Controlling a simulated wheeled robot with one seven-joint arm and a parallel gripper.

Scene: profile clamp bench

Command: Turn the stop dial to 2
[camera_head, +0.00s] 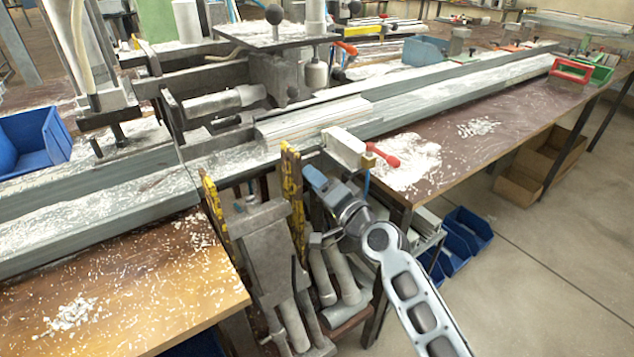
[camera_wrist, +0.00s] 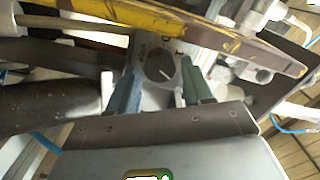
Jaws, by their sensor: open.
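In the wrist view, a dark round face with a pale pointer mark, which looks like the stop dial (camera_wrist: 158,62), sits on a pale plate. Small marks around it are too small to read, so I cannot tell its setting. My gripper (camera_wrist: 160,78) is open, with one finger on each side of the dial; I cannot tell whether they touch it. In the head view my gripper (camera_head: 316,180) is at the front of the clamp bench, just right of a yellow worn bar (camera_head: 292,185). The dial cannot be made out there.
A pale block with a red-handled lever (camera_head: 383,155) is just above my gripper. The yellow bar also crosses close in the wrist view (camera_wrist: 215,38). A long metal profile (camera_head: 440,98) lies along the bench.

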